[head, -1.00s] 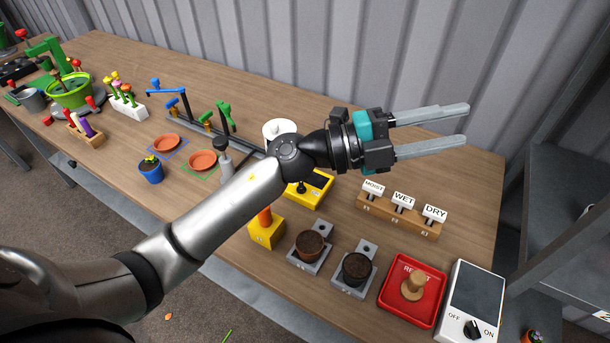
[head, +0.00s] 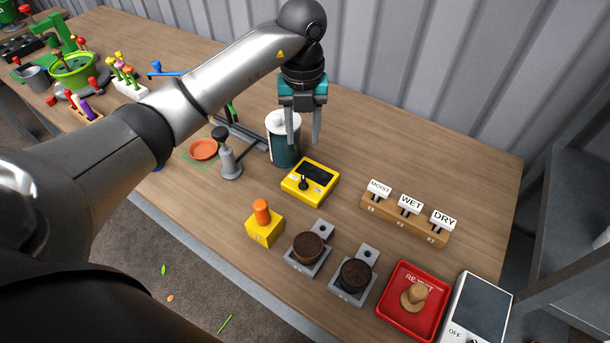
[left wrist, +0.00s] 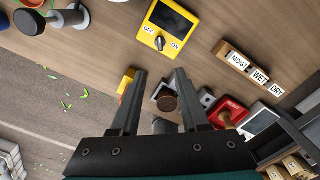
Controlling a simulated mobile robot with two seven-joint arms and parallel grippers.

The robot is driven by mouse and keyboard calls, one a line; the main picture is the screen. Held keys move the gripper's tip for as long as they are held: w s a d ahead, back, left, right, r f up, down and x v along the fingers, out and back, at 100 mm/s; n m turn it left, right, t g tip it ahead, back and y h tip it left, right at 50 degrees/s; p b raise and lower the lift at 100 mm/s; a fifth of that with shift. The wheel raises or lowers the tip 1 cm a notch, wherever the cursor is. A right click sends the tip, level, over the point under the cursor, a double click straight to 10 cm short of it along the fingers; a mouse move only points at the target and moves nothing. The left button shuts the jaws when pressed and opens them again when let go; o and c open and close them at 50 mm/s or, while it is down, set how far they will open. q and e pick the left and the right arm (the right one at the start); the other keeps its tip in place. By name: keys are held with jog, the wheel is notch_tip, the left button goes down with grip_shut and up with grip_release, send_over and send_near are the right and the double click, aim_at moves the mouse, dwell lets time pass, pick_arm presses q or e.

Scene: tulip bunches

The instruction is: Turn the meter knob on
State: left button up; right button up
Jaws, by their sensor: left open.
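The yellow meter (head: 318,173) lies on the table, with a dark screen and a small black knob (head: 303,184) on its face. In the left wrist view the meter (left wrist: 151,27) shows OFF and ON labels beside the knob (left wrist: 160,43). I cannot tell which label the knob points to. My left gripper (head: 303,141) points down, open and empty, and appears just behind the meter in the head view. Its fingers (left wrist: 160,74) are apart from the knob. My right gripper is not in view.
A dark canister with a white lid (head: 283,138) stands close beside the left fingers. A grey post (head: 229,160) and a yellow block with an orange peg (head: 264,227) flank the meter. Soil pots (head: 308,247), a label rack (head: 405,219) and a red tray (head: 413,323) lie to the right.

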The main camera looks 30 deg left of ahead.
aim_at(303, 183)
pick_arm(q)
notch_tip(303, 183, down, 15)
jog(key=shift+d+b, duration=0.1)
jog(key=shift+b, duration=0.85)
jog(key=shift+c, duration=0.4)
grip_shut()
